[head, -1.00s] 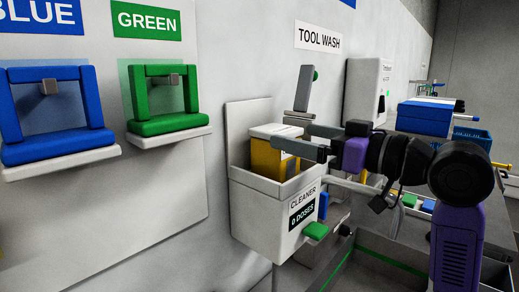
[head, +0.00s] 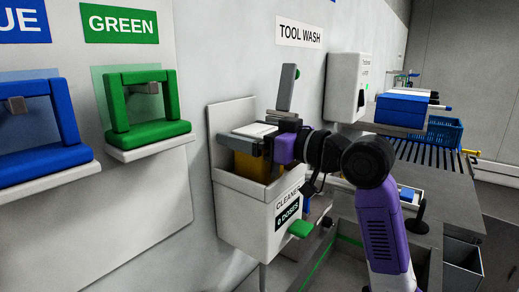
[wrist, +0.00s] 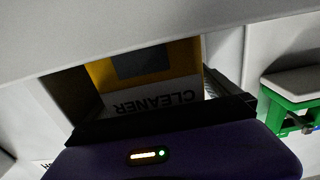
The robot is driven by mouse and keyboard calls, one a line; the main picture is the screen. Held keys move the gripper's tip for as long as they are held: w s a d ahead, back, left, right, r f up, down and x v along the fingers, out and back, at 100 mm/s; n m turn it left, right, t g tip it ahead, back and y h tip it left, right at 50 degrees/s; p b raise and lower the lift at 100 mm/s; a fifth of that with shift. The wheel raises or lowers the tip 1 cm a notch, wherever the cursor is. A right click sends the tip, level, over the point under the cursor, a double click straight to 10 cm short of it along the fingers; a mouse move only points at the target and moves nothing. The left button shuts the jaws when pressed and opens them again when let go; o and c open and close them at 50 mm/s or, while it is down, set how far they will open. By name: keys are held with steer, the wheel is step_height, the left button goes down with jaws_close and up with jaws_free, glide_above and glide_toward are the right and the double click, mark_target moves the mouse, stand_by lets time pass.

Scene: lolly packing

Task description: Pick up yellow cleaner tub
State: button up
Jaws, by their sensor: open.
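The yellow cleaner tub (head: 252,167) with a pale top stands inside the white wall bin (head: 248,215) marked "CLEANER" and "0 DOSES". Its lower part is hidden by the bin's front wall. In the wrist view the yellow tub (wrist: 102,75) shows its "CLEANER" label upside down, between my dark fingers. My gripper (head: 256,132) is open at the tub's upper part, with one grey finger across the near side and the other towards the far side. I cannot tell whether the fingers touch the tub.
A white dispenser (head: 347,88) and a blue box (head: 400,110) stand beyond, to the right.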

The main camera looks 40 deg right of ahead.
steer(key=c, duration=1.5)
steer(key=shift+r, duration=0.1)
